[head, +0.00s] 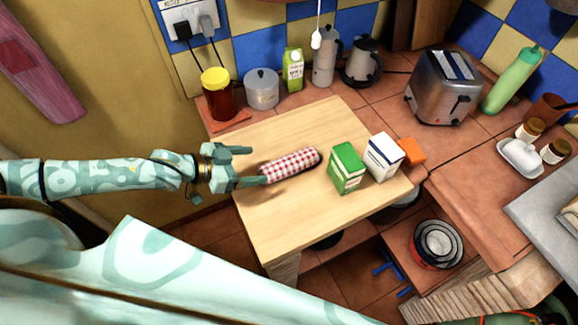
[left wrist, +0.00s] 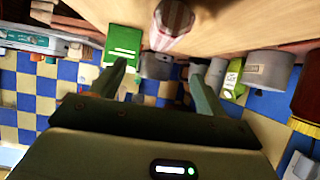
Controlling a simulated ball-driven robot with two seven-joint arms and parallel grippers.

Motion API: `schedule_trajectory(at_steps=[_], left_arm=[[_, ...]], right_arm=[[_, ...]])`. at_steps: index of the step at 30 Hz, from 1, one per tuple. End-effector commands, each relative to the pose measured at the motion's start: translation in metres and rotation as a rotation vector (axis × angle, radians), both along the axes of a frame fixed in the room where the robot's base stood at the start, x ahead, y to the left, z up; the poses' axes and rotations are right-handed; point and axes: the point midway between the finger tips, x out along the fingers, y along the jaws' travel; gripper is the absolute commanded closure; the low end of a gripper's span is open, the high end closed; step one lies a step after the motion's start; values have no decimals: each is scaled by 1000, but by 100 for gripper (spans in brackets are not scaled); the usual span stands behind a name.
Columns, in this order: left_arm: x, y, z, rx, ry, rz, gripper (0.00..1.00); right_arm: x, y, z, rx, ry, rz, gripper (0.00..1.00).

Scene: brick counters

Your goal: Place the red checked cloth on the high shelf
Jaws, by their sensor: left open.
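The red checked cloth (head: 290,164), rolled into a sausage shape, lies on the light wooden board of the counter. In the left wrist view the cloth (left wrist: 172,18) shows end-on at the top, ahead of the fingers. My left gripper (head: 253,166) is open at the cloth's left end, its lower finger very close to that end; I cannot tell if they touch. In the left wrist view the gripper's fingers (left wrist: 160,72) stand apart with nothing held between them. I cannot make out a high shelf.
Right of the cloth stand a green carton (head: 347,168), a white-and-blue carton (head: 384,157) and an orange block (head: 411,151). Behind are a red-brown jar (head: 218,98), a grey canister (head: 262,89), a small green carton (head: 293,70) and a toaster (head: 443,88). The wooden board (head: 285,222) is clear in front.

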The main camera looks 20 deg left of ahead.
Motion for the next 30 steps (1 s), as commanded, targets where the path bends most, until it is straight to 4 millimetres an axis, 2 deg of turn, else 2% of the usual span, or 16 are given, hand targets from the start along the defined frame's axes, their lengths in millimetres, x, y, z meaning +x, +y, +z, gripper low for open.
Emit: schedule_trajectory(at_steps=[3, 13, 18, 22, 29, 30], left_arm=[[20, -17, -15, -2, -4, 0, 25], [44, -36, -32, 0, -2, 0, 25], [64, -50, -48, 0, -2, 0, 25], [72, -57, -54, 1, -1, 0, 25], [73, -58, -54, 1, -1, 0, 25], [73, -58, -54, 1, -1, 0, 37]], right_arm=[[1, -7, -8, -9, 1, 1, 6], [4, -16, -15, -20, -2, -3, 6], [3, -16, -24, -20, 2, -3, 6], [2, -16, -25, -20, 2, -3, 6], [3, -13, -25, -16, 1, -2, 6], [3, -12, -25, -15, 0, -2, 6]])
